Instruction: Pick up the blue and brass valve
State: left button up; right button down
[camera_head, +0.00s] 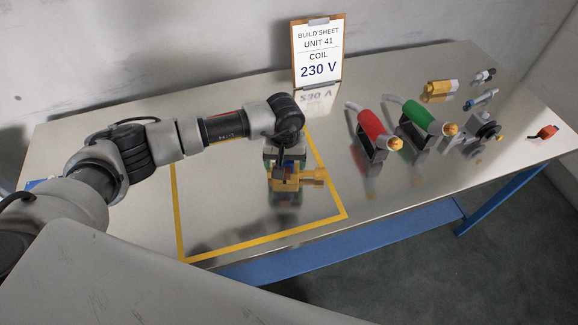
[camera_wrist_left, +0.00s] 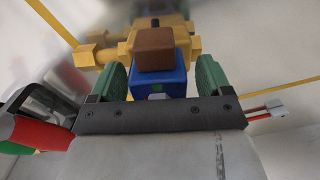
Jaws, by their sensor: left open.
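The valve stands on the steel table inside the yellow taped outline. Its brass body (camera_head: 290,182) shows below my left gripper (camera_head: 285,160) in the head view, with a brass port pointing right. The left wrist view shows its blue block (camera_wrist_left: 158,82) with a brown piece on top and brass behind. My left gripper (camera_wrist_left: 162,80) is open, its green fingers on either side of the blue block. I cannot tell whether they touch it. Part of the blue block is hidden by the gripper in the head view. My right gripper is not in view.
Beyond are a brass fitting (camera_head: 438,91), small parts and a red piece (camera_head: 546,132). A build sheet (camera_head: 318,50) reading "COIL 230 V" stands behind. Yellow tape (camera_head: 262,239) bounds mostly bare tabletop.

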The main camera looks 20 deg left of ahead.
pick_arm(q)
jog(key=c, duration=1.3)
jog(key=shift+r, duration=0.1)
jog(key=shift+c, duration=0.2)
jog(key=shift+w, duration=0.1)
